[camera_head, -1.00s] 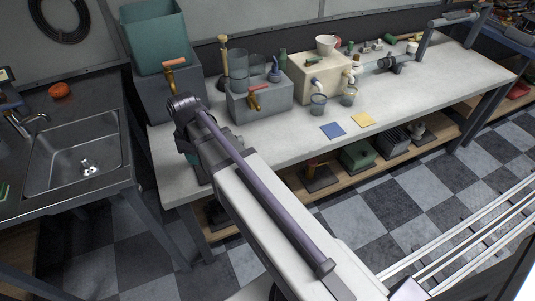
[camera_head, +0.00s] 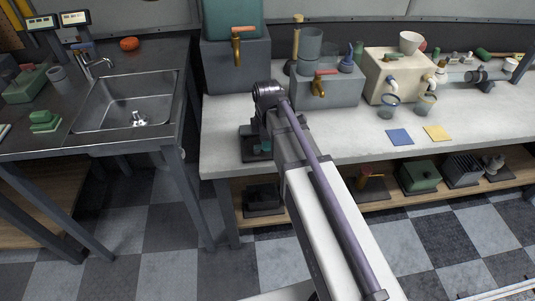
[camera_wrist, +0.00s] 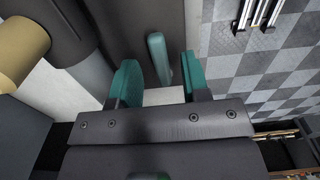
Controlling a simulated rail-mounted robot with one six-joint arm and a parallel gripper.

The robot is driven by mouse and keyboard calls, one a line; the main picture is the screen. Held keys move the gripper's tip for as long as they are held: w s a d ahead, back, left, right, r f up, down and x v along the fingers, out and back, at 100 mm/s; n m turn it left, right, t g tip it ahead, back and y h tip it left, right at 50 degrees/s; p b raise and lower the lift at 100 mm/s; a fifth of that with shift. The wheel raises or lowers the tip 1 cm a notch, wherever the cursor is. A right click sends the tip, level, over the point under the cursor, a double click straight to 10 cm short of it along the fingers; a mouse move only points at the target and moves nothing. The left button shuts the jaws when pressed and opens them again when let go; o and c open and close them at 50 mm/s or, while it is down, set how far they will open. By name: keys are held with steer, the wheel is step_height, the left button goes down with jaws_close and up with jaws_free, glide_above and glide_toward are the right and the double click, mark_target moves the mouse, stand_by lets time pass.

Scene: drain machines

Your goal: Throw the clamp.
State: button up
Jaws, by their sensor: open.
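In the wrist view a teal bar (camera_wrist: 157,58), which looks like the clamp's lever, lies on a dark grey body (camera_wrist: 138,24). My gripper (camera_wrist: 158,82) is open, with one teal finger on each side of the bar. The bar is in the gap, closer to the right finger, and I see no grip on it. In the head view a dark fixture (camera_head: 252,135) with a teal part stands at the bench's left front, partly hidden by my arm. My fingers cannot be told apart there.
The pale bench (camera_head: 342,146) holds a grey tap block (camera_head: 335,92), a cream block (camera_head: 388,72) and glass cups (camera_head: 389,106) behind and right of my arm. A sink (camera_head: 125,100) is at left. A tan cylinder (camera_wrist: 18,52) is close at left in the wrist view.

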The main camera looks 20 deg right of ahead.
steer(key=shift+f, duration=0.8)
steer(key=shift+r, duration=0.15)
jaws_close()
